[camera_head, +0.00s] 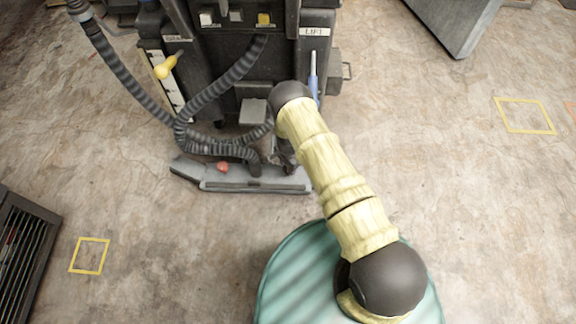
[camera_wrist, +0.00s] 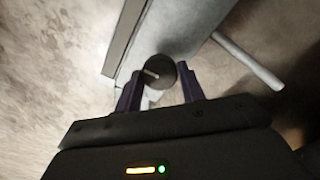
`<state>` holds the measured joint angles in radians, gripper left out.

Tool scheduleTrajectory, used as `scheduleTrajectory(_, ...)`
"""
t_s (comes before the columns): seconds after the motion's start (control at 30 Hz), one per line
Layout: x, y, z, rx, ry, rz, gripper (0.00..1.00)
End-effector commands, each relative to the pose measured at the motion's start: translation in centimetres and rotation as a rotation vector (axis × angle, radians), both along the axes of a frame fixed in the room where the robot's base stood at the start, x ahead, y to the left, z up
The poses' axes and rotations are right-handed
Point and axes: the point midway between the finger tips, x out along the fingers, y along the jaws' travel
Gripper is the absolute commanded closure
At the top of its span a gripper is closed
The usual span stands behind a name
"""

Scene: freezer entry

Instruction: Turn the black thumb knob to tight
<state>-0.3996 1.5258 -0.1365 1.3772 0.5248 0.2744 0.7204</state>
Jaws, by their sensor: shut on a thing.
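The black thumb knob (camera_wrist: 160,66) shows in the wrist view as a dark round disc with a short pale line on its face. It sits against a grey part (camera_wrist: 187,28) of the machine. My gripper (camera_wrist: 158,76) has its two dark fingers on either side of the knob, shut on it. The finger contact is partly dim. In the head view my arm hides the gripper and the knob, at the foot of the dark floor machine (camera_head: 233,72).
A grey squeegee bar (camera_head: 255,185) with a red knob (camera_head: 222,167) lies low in front of the machine. Ribbed black hoses (camera_head: 112,75) loop beside it. A yellow-tipped lever (camera_head: 166,67) and a blue-handled lever (camera_head: 313,78) flank the machine. A dark grate (camera_head: 22,250) stands at the left; the floor between is clear.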

Motion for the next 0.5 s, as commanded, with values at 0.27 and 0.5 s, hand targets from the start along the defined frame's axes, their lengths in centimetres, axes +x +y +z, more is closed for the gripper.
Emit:
scheduleTrajectory(0.27, -0.06, 0.02, -0.02, 0.000, 0.001, 0.000, 0.39)
scheduleTrajectory(0.5, 0.00, 0.01, 0.20, 0.000, 0.000, 0.000, 0.39)
